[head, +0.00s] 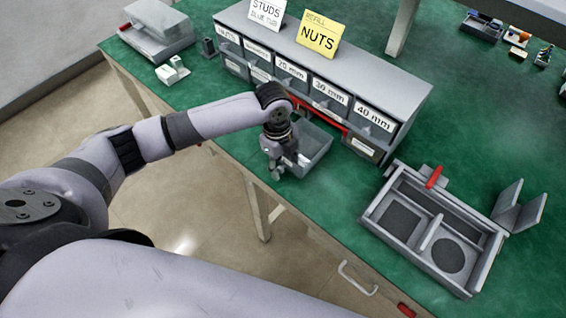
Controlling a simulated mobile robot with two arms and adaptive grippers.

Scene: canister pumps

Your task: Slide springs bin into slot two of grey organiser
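The grey organiser (330,62) stands at the back of the green bench, with labelled drawers in its upper row, among them 20 mm, 30 mm and 40 mm. Part of its lower row looks open, with a red edge (318,112) showing. A grey open-topped bin (316,142) is in front of that opening, outside the organiser; no springs label on it is readable. My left gripper (285,172) points down at the bin's near left side, its fingers overlapping the wall in the picture. Whether they are closed on it is not clear. My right gripper is out of view.
A grey divided tray (428,263) with a red lever (434,177) stands at the right. Small white parts (172,71) lie at the left. Studs (266,12) and nuts (320,37) cards stand on the organiser. The green bench between bin and tray is clear.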

